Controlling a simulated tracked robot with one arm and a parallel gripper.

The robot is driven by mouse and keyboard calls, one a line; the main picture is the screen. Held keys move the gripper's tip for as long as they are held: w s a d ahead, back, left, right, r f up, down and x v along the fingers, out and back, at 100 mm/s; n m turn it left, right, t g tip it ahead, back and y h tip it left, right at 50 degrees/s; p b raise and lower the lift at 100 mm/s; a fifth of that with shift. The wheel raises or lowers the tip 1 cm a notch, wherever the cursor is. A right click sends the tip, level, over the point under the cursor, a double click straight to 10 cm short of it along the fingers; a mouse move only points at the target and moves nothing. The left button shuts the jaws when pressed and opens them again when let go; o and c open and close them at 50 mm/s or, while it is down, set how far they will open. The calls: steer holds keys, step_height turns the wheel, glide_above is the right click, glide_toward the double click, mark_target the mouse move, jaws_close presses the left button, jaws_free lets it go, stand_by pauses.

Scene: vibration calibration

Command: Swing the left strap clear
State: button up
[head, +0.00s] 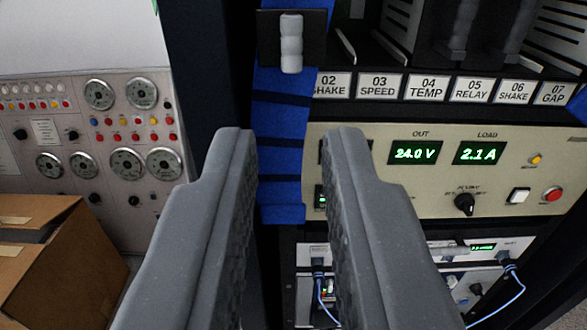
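The left strap is a blue band (279,130) with dark cross stripes. It hangs down the left side of the rack, over the left end of the power panel. The fingers hide part of the panel.
The rack holds a beige panel (440,190) with green readouts, a knob and buttons. Labelled slots (430,88) are above it. A lower unit (460,255) has blue cables. A cardboard box (60,260) stands lower left, before a wall panel of gauges (100,160).

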steer(key=shift+w+r+p, duration=0.15)
steer(key=shift+w+p, duration=0.05)
steer(key=shift+p, duration=0.1)
jaws_close()
steer(key=w+d+r+m+y+p, duration=0.1)
steer(key=w+d+m+y+p, duration=0.25)
steer(key=m+p, duration=0.95)
steer(key=m, duration=0.2)
glide_toward(316, 42)
steer(key=w+d, duration=0.3)
steer(key=w, duration=0.3)
steer(key=shift+g+y, duration=0.4)
steer(key=shift+y, duration=0.05)
steer(key=shift+s+a+r+b, duration=0.15)
steer(key=shift+a+b, duration=0.25)
steer(key=shift+a, duration=0.65)
steer(key=shift+s+a+r+b, duration=0.1)
steer(key=shift+a+b, duration=0.3)
steer(key=shift+a, duration=0.65)
steer(key=shift+m, duration=0.3)
